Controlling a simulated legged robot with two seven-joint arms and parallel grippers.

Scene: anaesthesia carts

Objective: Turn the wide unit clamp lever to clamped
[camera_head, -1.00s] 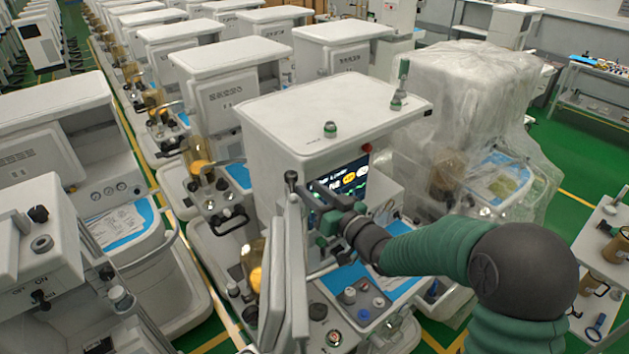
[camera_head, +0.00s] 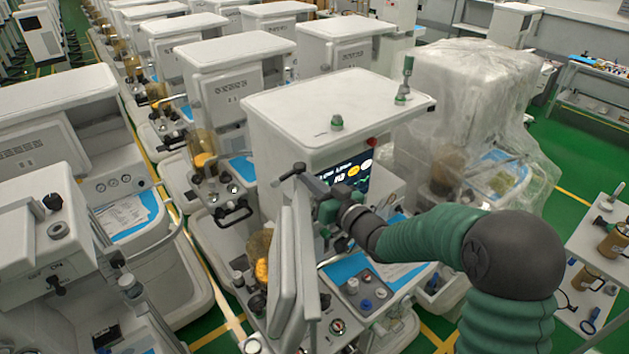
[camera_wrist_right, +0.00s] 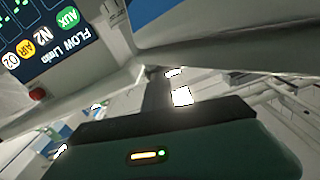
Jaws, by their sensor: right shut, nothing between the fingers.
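A small dark lever (camera_head: 289,173) sits at the top of the upright pale panels on the front of the central cart. It points left and slightly down in the head view; I cannot read any clamped marking. My right gripper (camera_head: 312,182) is shut and empty, with its fingertips right beside the lever; whether they touch is unclear. In the right wrist view the dark gripper (camera_wrist_right: 172,92) reaches past pale panel edges, and the lever is not clearly seen there. My left gripper is not in view.
The central cart has a white top (camera_head: 335,115) and a lit flow screen (camera_head: 350,172), also in the right wrist view (camera_wrist_right: 45,35). Below are a blue work surface (camera_head: 345,268) and knobs (camera_head: 366,304). A plastic-covered unit (camera_head: 470,110) stands to the right. Other carts crowd the left.

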